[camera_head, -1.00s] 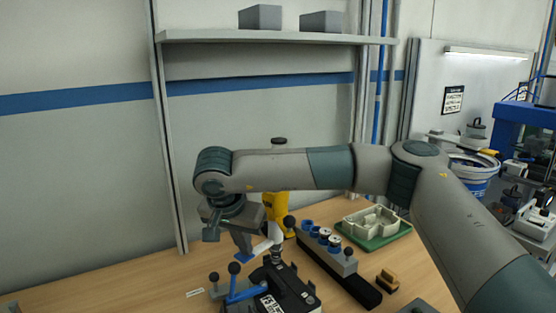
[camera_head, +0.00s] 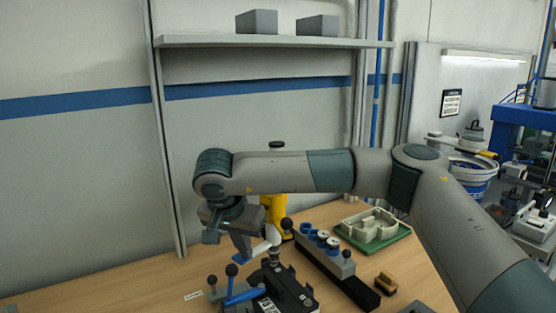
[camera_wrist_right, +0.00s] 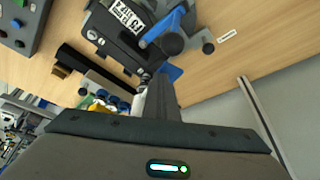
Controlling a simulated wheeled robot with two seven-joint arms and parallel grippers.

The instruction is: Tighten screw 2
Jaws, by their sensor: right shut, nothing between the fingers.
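A black fixture (camera_head: 290,289) with a white label stands on the bench, with a blue lever (camera_head: 245,296) and dark knobs on its left. In the right wrist view the fixture (camera_wrist_right: 112,42) shows at the top. A yellow screwdriver (camera_head: 278,213) stands upright over it, its pale nose and metal lower end pointing down to the fixture. My right gripper (camera_head: 246,250) is shut and empty, just left of the screwdriver's nose and above the fixture; its fingers (camera_wrist_right: 162,85) have blue tips. Screw 2 cannot be made out. My left gripper is not in view.
A grey block with blue sockets (camera_head: 324,248) and a black rail lie right of the fixture. A green tray (camera_head: 378,242) holds a pale casting. A tan block (camera_head: 386,283) sits in front. A shelf (camera_head: 270,41) hangs on the back wall. The bench's left side is mostly clear.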

